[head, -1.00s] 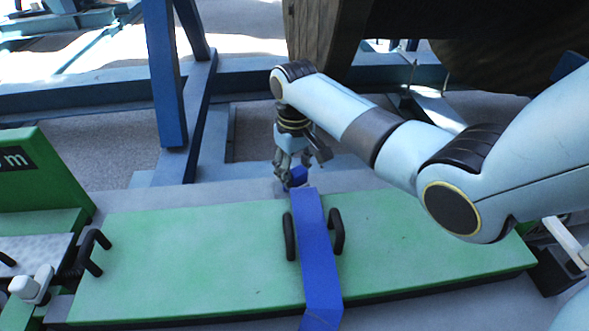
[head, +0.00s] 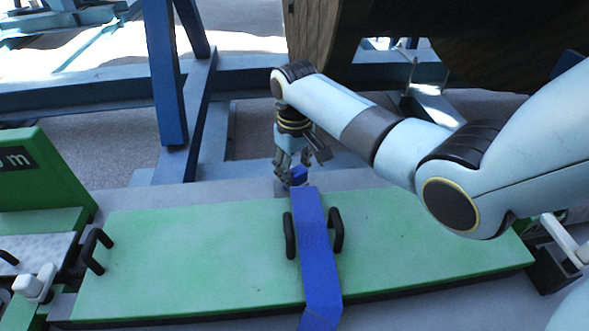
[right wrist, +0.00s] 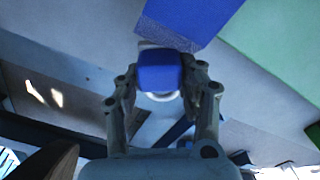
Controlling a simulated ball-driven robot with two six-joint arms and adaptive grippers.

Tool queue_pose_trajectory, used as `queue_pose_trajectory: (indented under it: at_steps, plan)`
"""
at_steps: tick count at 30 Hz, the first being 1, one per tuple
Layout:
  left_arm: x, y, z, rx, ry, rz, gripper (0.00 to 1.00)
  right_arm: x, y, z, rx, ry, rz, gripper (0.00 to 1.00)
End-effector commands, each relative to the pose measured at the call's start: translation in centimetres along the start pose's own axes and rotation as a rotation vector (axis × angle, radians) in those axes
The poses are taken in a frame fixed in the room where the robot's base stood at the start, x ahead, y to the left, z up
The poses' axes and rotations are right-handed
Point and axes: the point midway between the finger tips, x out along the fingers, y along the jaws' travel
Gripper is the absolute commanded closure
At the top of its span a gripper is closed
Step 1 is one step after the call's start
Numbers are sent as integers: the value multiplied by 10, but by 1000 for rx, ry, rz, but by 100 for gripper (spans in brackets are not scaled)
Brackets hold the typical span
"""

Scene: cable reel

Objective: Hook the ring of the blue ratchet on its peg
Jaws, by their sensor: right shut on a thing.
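The blue ratchet strap (head: 318,245) lies over the green panel and runs between two black handles toward its far edge. At its far end is a small blue ratchet piece (head: 298,175), just past the panel edge. My right gripper (head: 291,178) is shut on this piece, pointing down. In the right wrist view the blue piece (right wrist: 160,71) sits between the fingertips (right wrist: 160,90), with a pale round part below it, probably the ring. The blue strap (right wrist: 190,20) shows above it. I cannot make out the peg. My left gripper is not in view.
A blue steel frame (head: 165,80) stands behind, and a large wooden reel (head: 335,40) hangs at the upper right. A grey ledge borders the panel's far edge.

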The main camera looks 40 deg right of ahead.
Motion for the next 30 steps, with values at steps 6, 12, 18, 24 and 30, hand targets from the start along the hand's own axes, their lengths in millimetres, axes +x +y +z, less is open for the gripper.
queue_pose_trajectory:
  at_steps: [6, 12, 18, 24, 30]
  plan:
    - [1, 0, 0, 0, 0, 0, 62, 2, 0, 0, 0, 1, 0, 100]
    - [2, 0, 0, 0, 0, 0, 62, 5, 0, 0, 0, 1, 0, 100]
    - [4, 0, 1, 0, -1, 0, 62, 8, 0, 0, 0, 1, 0, 100]
    - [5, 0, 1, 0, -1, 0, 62, 12, 0, 0, 0, 0, 0, 100]
    - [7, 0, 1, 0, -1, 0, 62, 15, 0, 0, 0, 0, 0, 100]
